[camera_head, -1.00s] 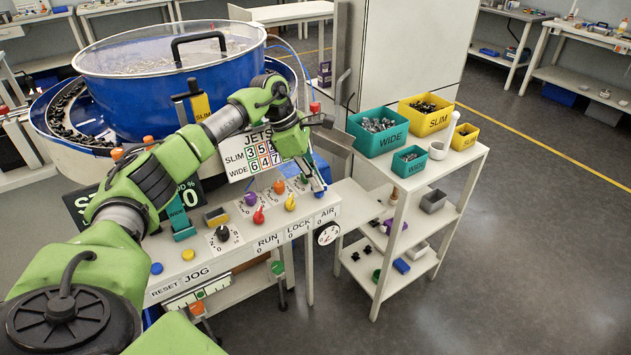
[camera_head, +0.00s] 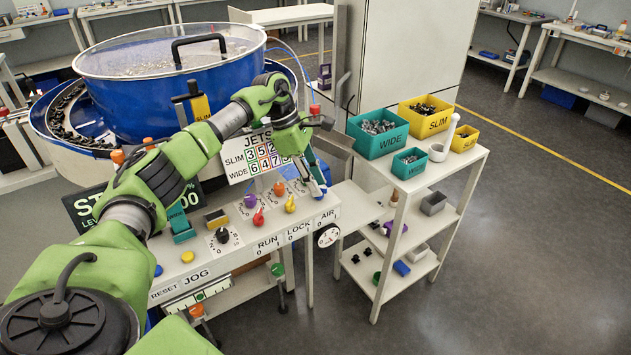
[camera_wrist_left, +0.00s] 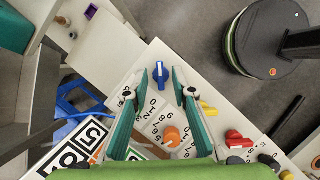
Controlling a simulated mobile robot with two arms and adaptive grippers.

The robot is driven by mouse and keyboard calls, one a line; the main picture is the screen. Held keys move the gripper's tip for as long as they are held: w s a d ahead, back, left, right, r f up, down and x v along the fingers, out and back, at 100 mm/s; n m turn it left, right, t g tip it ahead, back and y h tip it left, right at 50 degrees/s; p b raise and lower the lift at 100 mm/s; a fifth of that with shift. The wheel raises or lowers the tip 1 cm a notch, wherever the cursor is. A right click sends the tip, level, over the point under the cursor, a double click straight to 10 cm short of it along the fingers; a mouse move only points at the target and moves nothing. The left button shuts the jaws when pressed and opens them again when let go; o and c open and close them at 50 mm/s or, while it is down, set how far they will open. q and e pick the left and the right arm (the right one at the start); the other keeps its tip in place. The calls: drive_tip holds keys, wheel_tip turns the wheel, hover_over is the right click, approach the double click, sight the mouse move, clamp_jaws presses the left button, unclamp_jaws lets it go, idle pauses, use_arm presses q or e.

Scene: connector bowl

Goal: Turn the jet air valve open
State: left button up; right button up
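The AIR knob, a blue valve handle (camera_wrist_left: 160,73), stands on the white panel at its right end. In the left wrist view it lies between and just beyond the fingertips of my left gripper (camera_wrist_left: 156,84). The gripper is open, and its two fingers are apart with nothing held. In the head view the left gripper (camera_head: 317,187) points down over the panel by the AIR label (camera_head: 328,215) and hides most of the knob. I cannot tell whether a finger touches it. My right gripper is not in view.
An orange knob (camera_wrist_left: 172,135) is close to the fingers in the left wrist view. A yellow knob (camera_head: 290,204) and a red knob (camera_head: 258,217) stand left of the gripper. The JETS sign (camera_head: 235,165) is behind. A shelf cart (camera_head: 470,160) with bins stands right.

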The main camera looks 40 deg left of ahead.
use_arm(q)
drive_tip(key=v, duration=1.2)
idle(0.5)
